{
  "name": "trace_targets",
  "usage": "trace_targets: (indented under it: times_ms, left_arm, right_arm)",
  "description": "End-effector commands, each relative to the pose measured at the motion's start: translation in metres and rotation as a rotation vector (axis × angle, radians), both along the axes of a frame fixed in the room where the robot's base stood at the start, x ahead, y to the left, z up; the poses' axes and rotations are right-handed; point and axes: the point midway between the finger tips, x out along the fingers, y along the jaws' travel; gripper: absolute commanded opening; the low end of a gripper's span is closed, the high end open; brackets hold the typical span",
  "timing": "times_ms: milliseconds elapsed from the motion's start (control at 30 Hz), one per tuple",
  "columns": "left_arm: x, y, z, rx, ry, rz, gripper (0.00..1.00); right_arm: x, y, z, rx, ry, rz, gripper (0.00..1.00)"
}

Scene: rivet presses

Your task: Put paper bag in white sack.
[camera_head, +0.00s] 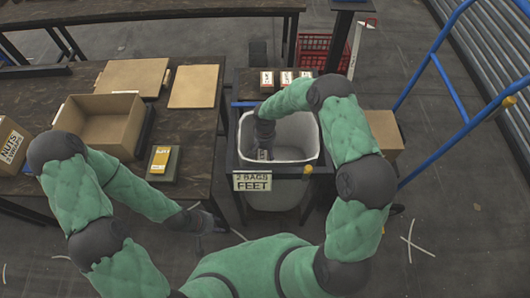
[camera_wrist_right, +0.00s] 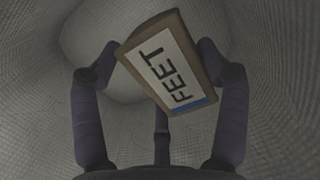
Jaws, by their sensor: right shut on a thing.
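The white sack (camera_head: 297,153) hangs open in a dark frame, with a "2 BAGS FEET" sign (camera_head: 252,181) on its front. My right gripper (camera_head: 264,154) reaches down inside the sack, near its left wall. In the right wrist view its fingers (camera_wrist_right: 165,75) are shut on the paper bag (camera_wrist_right: 172,65), a small brown packet with a white "FEET" label and a blue strip. The bag is tilted, with the sack's pale woven walls around it. My left gripper (camera_head: 207,222) hangs low beside the table, away from the sack; its fingers are too unclear to judge.
Several small labelled packets (camera_head: 287,78) stand behind the sack. A wooden table (camera_head: 197,130) at left holds an open cardboard box (camera_head: 103,122) and a yellow-topped item (camera_head: 161,159). A carton (camera_head: 384,135) and blue cart rail (camera_head: 436,62) are at right.

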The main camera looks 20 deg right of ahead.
Motion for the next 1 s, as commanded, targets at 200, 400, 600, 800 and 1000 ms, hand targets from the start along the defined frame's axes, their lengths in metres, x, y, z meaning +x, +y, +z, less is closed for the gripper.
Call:
trace_targets:
  times_ms: [200, 400, 600, 800, 1000]
  left_arm:
    - [0.000, 0.000, -0.017, 0.000, 0.000, 0.000, 0.40]
    - [0.000, 0.000, -0.031, 0.000, 0.000, 0.000, 0.40]
    - [0.000, 0.000, -0.044, 0.000, 0.000, 0.000, 0.40]
    - [0.000, 0.000, -0.055, 0.000, 0.000, 0.000, 0.40]
    - [0.000, 0.000, -0.062, 0.000, 0.000, 0.000, 0.40]
  right_arm:
    - [0.000, 0.000, -0.022, 0.000, 0.000, 0.000, 0.37]
    - [0.000, 0.000, -0.039, -0.001, 0.000, 0.000, 0.37]
    - [0.000, 0.000, -0.056, -0.001, 0.001, 0.000, 0.37]
    - [0.000, 0.000, -0.071, -0.001, 0.000, 0.000, 0.37]
    - [0.000, 0.000, -0.080, 0.000, 0.000, 0.000, 0.37]
